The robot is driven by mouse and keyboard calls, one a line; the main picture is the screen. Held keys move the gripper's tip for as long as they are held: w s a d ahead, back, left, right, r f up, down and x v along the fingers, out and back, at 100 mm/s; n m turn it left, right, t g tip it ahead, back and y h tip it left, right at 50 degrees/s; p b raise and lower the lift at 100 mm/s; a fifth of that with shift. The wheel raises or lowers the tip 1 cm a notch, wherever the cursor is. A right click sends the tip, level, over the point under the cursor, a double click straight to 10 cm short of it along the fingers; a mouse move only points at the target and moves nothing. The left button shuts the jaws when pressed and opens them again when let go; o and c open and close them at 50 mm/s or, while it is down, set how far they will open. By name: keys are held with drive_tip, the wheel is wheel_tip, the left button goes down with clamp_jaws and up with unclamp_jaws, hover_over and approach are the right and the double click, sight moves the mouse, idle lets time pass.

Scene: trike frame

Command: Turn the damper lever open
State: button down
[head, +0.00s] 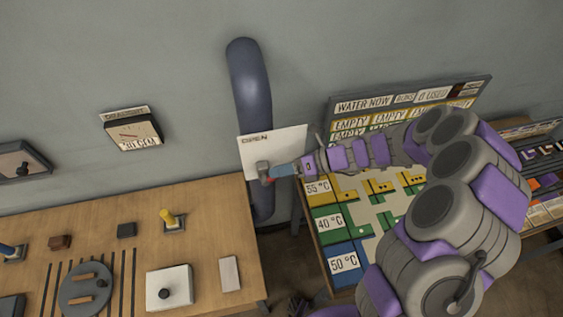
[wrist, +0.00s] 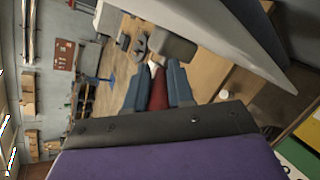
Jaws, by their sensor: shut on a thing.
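The damper is a white plate (head: 285,142) marked OPEN along its top edge, mounted in front of a dark blue pipe (head: 250,85) on the wall. A grey lever block (head: 262,168) sits near the plate's lower left; it also shows in the wrist view (wrist: 172,47). The lever's red handle (wrist: 158,88) lies between the two blue fingers of my gripper (wrist: 155,90). In the head view my gripper (head: 281,171) reaches in from the right and is shut on the handle. Only a little red shows there. Any marking on the plate's lower part is hidden.
A wooden table (head: 210,220) at the left carries a yellow-topped lever (head: 170,219), a white box with a black knob (head: 170,287) and a round grey disc (head: 85,289). A coloured board (head: 325,222) with temperature labels lies under my arm. A gauge (head: 134,133) hangs on the wall.

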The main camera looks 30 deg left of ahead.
drive_tip(key=shift+r+h+p, duration=0.15)
drive_tip(key=shift+h+p, duration=0.15)
drive_tip(key=shift+p, duration=0.4)
drive_tip(key=c, duration=1)
unclamp_jaws()
drive_tip(key=shift+c, duration=0.2)
drive_tip(key=v, duration=1.7)
drive_tip(key=shift+d+r+p, duration=0.15)
drive_tip(key=shift+d+p, duration=0.1)
drive_tip(key=shift+p, duration=0.2)
drive_tip(key=shift+s, duration=0.15)
drive_tip(key=shift+c, duration=0.2)
